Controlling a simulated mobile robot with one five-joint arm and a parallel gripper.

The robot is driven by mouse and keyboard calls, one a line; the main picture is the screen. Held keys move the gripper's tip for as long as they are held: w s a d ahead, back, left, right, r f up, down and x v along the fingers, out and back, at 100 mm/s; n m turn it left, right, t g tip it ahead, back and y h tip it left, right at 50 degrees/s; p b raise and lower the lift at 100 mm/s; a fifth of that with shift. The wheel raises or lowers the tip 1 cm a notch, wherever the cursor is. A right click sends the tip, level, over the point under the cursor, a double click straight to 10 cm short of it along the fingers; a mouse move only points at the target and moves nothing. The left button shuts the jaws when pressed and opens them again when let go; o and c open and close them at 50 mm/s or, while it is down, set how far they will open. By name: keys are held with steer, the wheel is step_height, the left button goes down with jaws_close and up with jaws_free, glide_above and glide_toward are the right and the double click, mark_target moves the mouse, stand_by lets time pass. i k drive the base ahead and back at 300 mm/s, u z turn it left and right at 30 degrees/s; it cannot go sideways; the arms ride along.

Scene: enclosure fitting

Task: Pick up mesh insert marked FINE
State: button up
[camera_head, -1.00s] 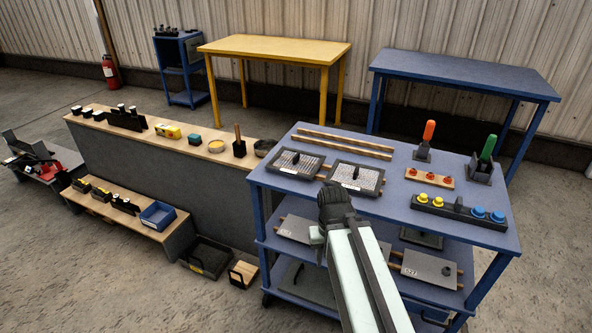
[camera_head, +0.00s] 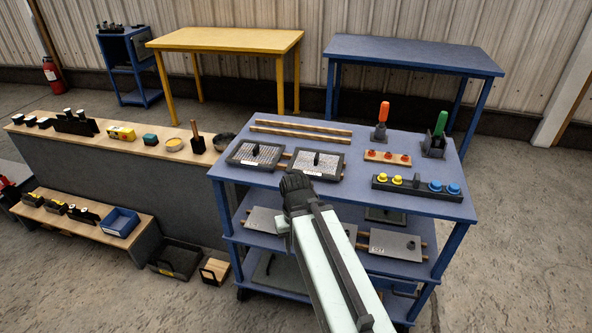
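Two mesh inserts with dark frames and pale mesh lie side by side on the top of the blue cart. The left mesh insert (camera_head: 254,154) and the right mesh insert (camera_head: 316,164) each have a small black upright handle in the middle. Their markings are too small to read, so I cannot tell which is FINE. My gripper (camera_head: 292,183) is at the cart's front edge, just in front of and a little left of the right insert. It appears apart from both inserts. Its fingers are dark and point away from the camera, so their opening is hidden.
The blue cart top (camera_head: 355,190) also holds two wooden strips (camera_head: 300,131), an orange-handled tool (camera_head: 381,120), a green-handled tool (camera_head: 437,135), a red-knobbed block (camera_head: 388,158) and a bar with yellow and blue knobs (camera_head: 416,186). A long counter (camera_head: 110,170) stands to the left.

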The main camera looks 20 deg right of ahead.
mark_target(313, 163)
steer(key=u, duration=3.7)
steer(key=k, duration=0.65)
steer(key=u, duration=0.45)
